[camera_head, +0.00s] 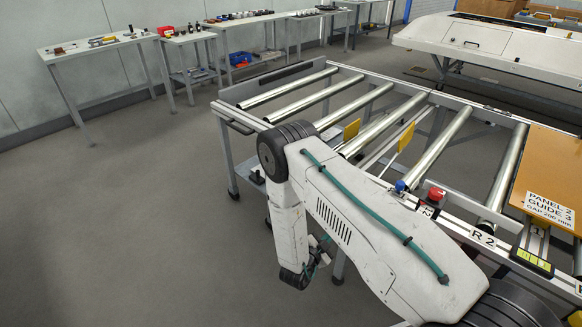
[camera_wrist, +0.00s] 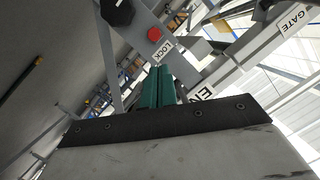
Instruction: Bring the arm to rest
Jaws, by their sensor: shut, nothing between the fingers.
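My arm (camera_head: 360,215), white with a teal cable along it, reaches across the lower middle of the head view in front of the roller table. It bends down at a dark elbow joint. In the wrist view my gripper (camera_wrist: 158,86) shows as two green fingers pressed together with nothing between them. The fingers are apart from the labelled frame parts seen beyond them. In the head view the gripper is not clear.
The roller table (camera_head: 245,118) stands close behind my arm, with a red button (camera_head: 436,193) and blue knob (camera_head: 400,186). A brown panel (camera_head: 553,175) lies at right. The wrist view shows a red knob (camera_wrist: 154,34) by a LOCK label. Floor at left (camera_head: 120,220) is clear.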

